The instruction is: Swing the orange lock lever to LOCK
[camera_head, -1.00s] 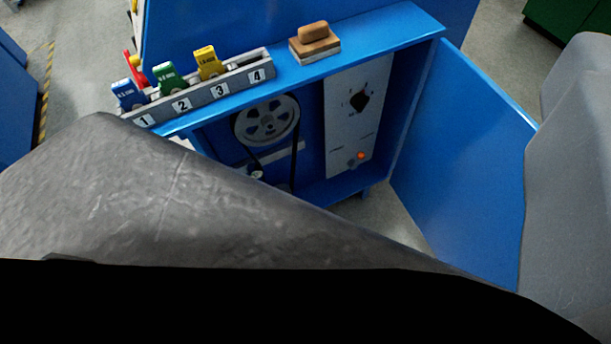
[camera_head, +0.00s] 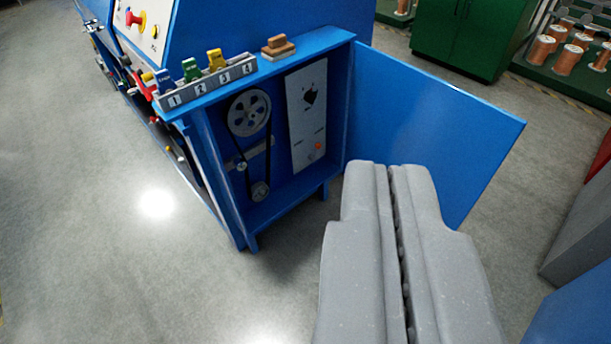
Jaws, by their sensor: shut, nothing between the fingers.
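A small orange part (camera_head: 318,146) shows low on the pale control panel (camera_head: 305,95) inside the open blue cabinet (camera_head: 300,190). It may be the lock lever; it is too small to tell its shape or which way it points. The LOCK marking is not readable. A black knob (camera_head: 310,97) sits above it on the same panel. My gripper (camera_head: 388,168) is shut and empty, with its two grey fingers side by side. In the picture it lies to the lower right of the orange part, in front of the open door, and appears well apart from the panel.
The blue door (camera_head: 430,120) stands open on the right. Pulleys with a black belt (camera_head: 249,112) are left of the panel. A numbered rack (camera_head: 208,85) with coloured tags and a wooden block (camera_head: 278,46) stand on top. Grey floor (camera_head: 130,270) is clear at the left.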

